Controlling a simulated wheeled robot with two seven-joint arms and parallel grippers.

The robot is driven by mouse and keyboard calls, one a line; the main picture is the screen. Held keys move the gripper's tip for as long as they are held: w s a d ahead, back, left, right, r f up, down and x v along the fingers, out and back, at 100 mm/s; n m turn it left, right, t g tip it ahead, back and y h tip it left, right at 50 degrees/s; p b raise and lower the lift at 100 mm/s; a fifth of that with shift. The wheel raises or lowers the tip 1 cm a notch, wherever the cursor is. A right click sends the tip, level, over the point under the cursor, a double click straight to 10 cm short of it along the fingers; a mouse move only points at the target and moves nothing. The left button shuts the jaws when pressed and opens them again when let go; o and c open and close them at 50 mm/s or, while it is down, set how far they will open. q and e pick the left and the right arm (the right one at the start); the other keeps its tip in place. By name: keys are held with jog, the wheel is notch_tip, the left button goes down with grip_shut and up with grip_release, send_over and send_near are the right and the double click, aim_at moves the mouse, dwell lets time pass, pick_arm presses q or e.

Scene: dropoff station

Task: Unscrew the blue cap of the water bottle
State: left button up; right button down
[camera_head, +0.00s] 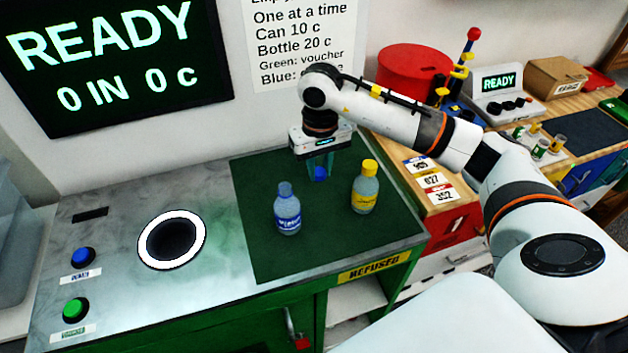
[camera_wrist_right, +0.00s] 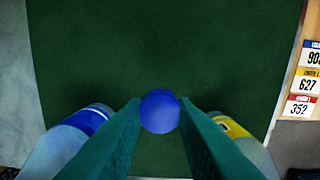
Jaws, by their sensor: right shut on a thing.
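The water bottle (camera_head: 287,212) stands upright on the green mat, clear bluish with a blue and white label; its top looks pale blue, and I cannot tell whether a cap sits on it. My right gripper (camera_head: 320,168) is behind and to the right of it, pointing down, shut on a small round blue piece (camera_head: 320,174) that looks like a cap. In the right wrist view the blue piece (camera_wrist_right: 160,111) sits between the fingertips, with the water bottle (camera_wrist_right: 70,137) partly hidden at lower left. My left gripper is not in view.
A yellow-capped bottle (camera_head: 365,188) stands upright on the mat (camera_head: 265,255), right of the water bottle. Left is a ringed round hole (camera_head: 171,240), with a blue button (camera_head: 82,257) and a green button (camera_head: 75,309). A red drum (camera_head: 412,70) stands behind my right arm.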

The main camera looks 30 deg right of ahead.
aim_at(318, 196)
notch_tip(318, 196, down, 6)
jog(key=shift+w+f+p, duration=0.1)
jog(key=shift+w+p, duration=0.05)
jog(key=shift+p, duration=0.8)
jog(key=shift+f, duration=0.3)
jog(key=c, duration=1.6)
grip_release()
jog(key=shift+f+b, duration=0.1)
jog(key=shift+b, duration=0.2)
jog(key=o, duration=0.4)
